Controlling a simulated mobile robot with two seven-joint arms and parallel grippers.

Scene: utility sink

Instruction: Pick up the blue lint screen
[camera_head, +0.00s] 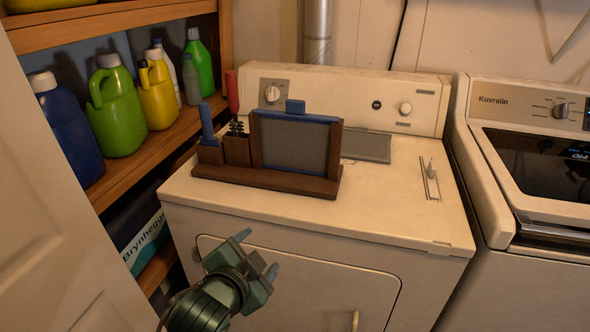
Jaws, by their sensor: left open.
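The blue lint screen (296,142) has a grey mesh panel, a blue top edge and a small blue tab. It stands upright in the right slot of a brown wooden holder (265,181) on top of the dryer (385,205). My left gripper (257,253) is open and empty. It is low in the picture, in front of the dryer's front face and apart from the screen. My right gripper is not in view.
A blue-handled tool (207,122), a dark brush (237,130) and a red item (232,92) are at the holder's left end. Shelves (150,150) with several bottles stand left. A second machine (530,160) stands right. The dryer top's front right is clear.

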